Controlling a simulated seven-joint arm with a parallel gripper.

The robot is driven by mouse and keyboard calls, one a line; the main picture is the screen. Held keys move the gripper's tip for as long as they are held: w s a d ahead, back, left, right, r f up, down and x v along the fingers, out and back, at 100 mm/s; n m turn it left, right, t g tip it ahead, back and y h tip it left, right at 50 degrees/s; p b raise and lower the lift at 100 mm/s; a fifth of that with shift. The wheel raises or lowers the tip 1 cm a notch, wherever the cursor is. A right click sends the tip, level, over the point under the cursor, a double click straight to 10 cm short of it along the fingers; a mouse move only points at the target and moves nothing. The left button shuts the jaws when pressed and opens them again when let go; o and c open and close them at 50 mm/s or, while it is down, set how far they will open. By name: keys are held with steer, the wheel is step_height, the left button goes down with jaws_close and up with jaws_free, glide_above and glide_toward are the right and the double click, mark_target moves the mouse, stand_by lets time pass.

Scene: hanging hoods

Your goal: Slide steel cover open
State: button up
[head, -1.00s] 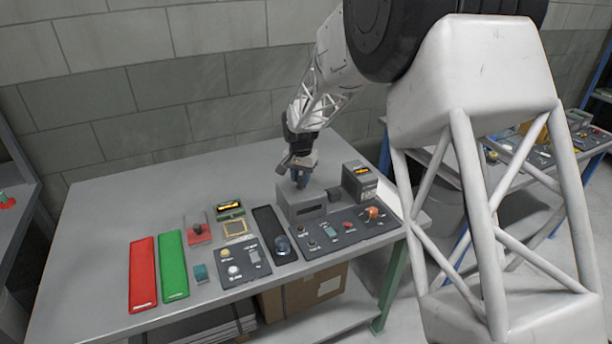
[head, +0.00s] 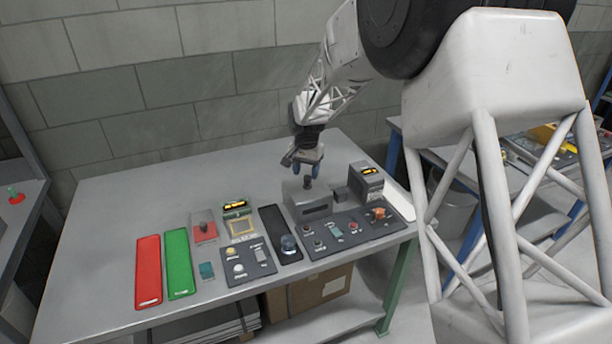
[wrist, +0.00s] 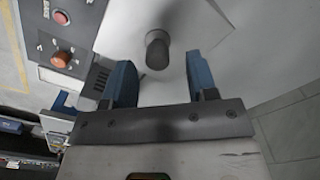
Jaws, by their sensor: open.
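The steel cover looks to be the top of a grey steel box (head: 306,197) with a dark slot in its front, at the right part of the bench. A dark round knob (head: 308,183) stands up from its top. In the wrist view the knob (wrist: 157,50) rises from a pale steel surface (wrist: 178,22). My gripper (head: 305,167) is above the box, its blue fingers apart and empty. In the wrist view my gripper (wrist: 162,75) has the knob ahead of the gap between its fingers, apparently not touching either.
A control panel (head: 345,235) with buttons lies in front of the box. A dark box with a yellow display (head: 368,180) stands to its right. A black tray (head: 270,222), red bar (head: 148,270) and green bar (head: 179,262) lie left. The back left bench is clear.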

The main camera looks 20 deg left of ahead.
steer(key=shift+r, duration=2.75)
steer(key=shift+d+r, duration=0.15)
steer(key=shift+d, duration=0.05)
steer(key=s+d+r, duration=0.5)
steer(key=d, duration=0.6)
steer(key=s+d+r+t, duration=0.1)
steer(key=s+d+r, duration=0.35)
steer(key=d, duration=0.55)
steer(key=s+d+r, duration=0.5)
steer(key=d, duration=0.6)
steer(key=s+d+f, duration=0.1)
steer(key=s+d, duration=0.5)
steer(key=s, duration=0.3)
steer(key=s+d+f+t, duration=0.1)
steer(key=s+d, duration=0.5)
steer(key=s, duration=0.3)
steer(key=s+d+f, duration=0.1)
steer(key=s+d, duration=0.6)
steer(key=s, duration=0.2)
steer(key=shift+s+f+t, duration=0.15)
steer(key=shift+s+t, duration=0.15)
